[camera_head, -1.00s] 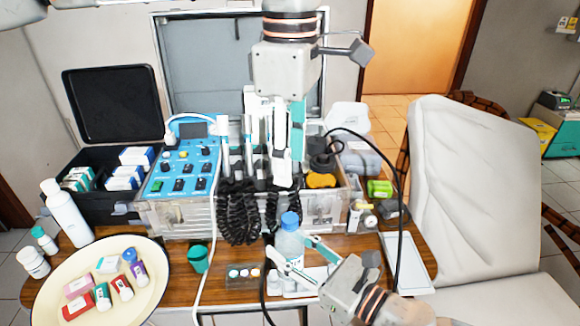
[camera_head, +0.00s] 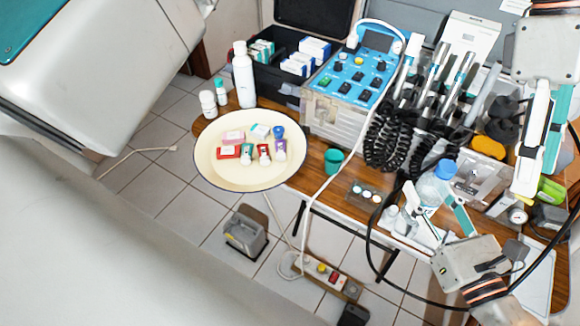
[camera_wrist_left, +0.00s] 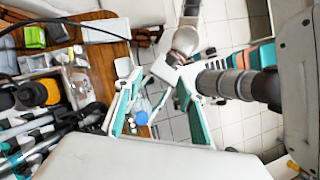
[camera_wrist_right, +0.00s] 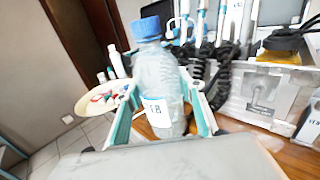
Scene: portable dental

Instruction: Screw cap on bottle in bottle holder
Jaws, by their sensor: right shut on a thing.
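The clear bottle (camera_head: 431,190) stands upright at the table's front edge, by a white holder (camera_head: 405,232). Whether its base sits in a holder slot is hidden. The blue cap (camera_head: 445,169) sits on the bottle's mouth; it also shows in the right wrist view (camera_wrist_right: 146,28). How tight it is, I cannot tell. My right gripper (camera_head: 428,190) is shut on the bottle's body, one finger on each side in the right wrist view (camera_wrist_right: 160,85). My left gripper (camera_head: 528,185) hangs to the right of the bottle, empty, with its fingers apart in the left wrist view (camera_wrist_left: 160,85).
A cream plate (camera_head: 215,175) with several small boxes and tubes lies left. A teal cup (camera_head: 333,161) stands between plate and holder. Behind the bottle are black coiled hoses (camera_head: 385,140) and the blue control unit (camera_head: 355,75). A black cable (camera_head: 372,245) loops in front.

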